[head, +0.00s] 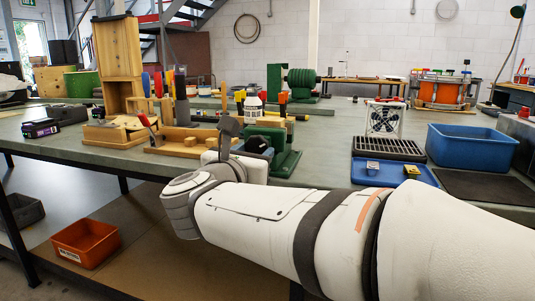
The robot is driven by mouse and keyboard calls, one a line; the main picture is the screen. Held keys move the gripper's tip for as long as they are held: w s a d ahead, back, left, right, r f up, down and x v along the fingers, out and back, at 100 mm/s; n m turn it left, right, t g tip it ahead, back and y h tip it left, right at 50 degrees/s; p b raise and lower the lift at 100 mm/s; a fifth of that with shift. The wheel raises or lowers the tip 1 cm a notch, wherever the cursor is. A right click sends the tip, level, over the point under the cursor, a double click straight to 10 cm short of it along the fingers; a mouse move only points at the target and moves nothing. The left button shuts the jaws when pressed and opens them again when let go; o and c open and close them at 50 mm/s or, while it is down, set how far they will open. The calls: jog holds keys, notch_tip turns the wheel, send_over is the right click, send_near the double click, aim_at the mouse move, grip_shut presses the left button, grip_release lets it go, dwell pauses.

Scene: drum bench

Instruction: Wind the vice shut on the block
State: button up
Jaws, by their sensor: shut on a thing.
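The green vice (286,163) stands on the near edge of the bench, in the middle of the head view. My arm reaches in from the right and bends back toward the vice. I cannot make out the block between the jaws, or how far apart the jaws stand.
A wooden tray (160,151) with small wooden pieces lies left of the vice. Tools stand upright behind. A blue tray (338,174), a black rack (388,148) and a blue bin (470,146) are to the right. An orange bin (86,243) sits below the bench.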

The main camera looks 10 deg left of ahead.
jog(key=shift+f, duration=0.15)
jog(key=o, duration=1)
jog(key=shift+s, duration=0.1)
jog(key=s, duration=0.2)
jog(key=s+p, duration=0.1)
jog(key=s, duration=0.2)
jog(key=s+p, duration=0.1)
jog(key=s, duration=0.1)
jog(key=shift+s+a, duration=0.35)
jog(key=shift+s, duration=0.05)
